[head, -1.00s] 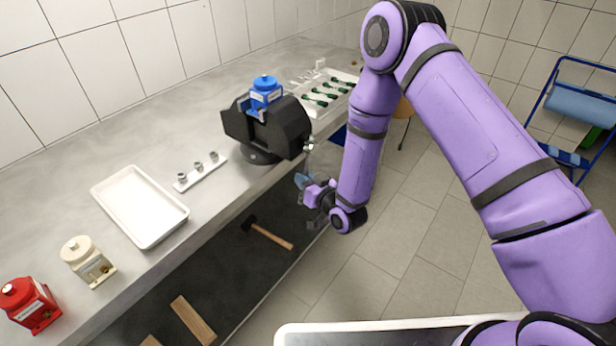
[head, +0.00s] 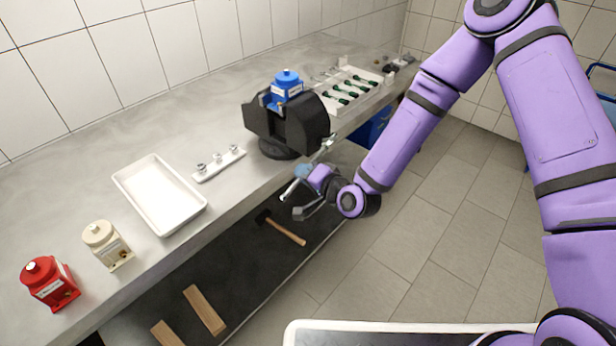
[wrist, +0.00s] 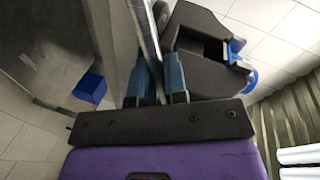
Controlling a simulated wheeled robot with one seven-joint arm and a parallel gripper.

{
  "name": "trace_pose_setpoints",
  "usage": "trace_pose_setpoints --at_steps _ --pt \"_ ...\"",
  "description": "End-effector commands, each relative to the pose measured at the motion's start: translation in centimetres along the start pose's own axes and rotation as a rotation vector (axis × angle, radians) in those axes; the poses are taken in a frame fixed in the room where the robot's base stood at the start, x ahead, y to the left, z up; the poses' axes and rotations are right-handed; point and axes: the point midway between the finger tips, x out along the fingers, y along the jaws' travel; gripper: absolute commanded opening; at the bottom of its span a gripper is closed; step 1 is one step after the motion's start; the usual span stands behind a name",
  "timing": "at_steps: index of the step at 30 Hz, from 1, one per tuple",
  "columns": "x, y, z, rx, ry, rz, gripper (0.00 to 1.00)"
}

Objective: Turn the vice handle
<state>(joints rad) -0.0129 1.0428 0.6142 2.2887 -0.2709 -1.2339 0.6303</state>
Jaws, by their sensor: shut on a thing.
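The black vice (head: 265,125) stands on the bench edge with a blue pump part (head: 287,82) in its jaws. Its metal handle (head: 290,188) is a slim bar slanting down at the vice's front. My gripper (head: 303,171) is at this bar, below the vice, in front of the bench edge. In the wrist view the bar (wrist: 147,28) runs between the two blue fingertips of my gripper (wrist: 157,78), which are shut on it. The vice body (wrist: 195,40) shows just to the right of the bar there. The bar's lower part is hidden behind the gripper's base in that view.
A white tray (head: 122,179), a small rack with metal fittings (head: 228,159), a cream pump (head: 103,240) and a red pump (head: 48,279) are on the bench. A tray of green-handled tools (head: 371,77) is behind the vice. A hammer (head: 285,230) lies on the shelf below.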

Motion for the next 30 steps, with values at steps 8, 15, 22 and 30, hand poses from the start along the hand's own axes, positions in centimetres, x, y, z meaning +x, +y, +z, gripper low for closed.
trace_pose_setpoints --at_steps 8,15,22,30 --pt "-0.9 -1.5 -0.2 0.203 -0.054 0.013 0.0" --pt "-1.1 -2.4 -0.4 0.302 -0.081 0.015 0.0" --pt "-1.2 -2.7 -0.5 0.341 -0.09 0.016 0.0" --pt "-1.2 -2.7 -0.5 0.345 -0.091 0.017 0.0"
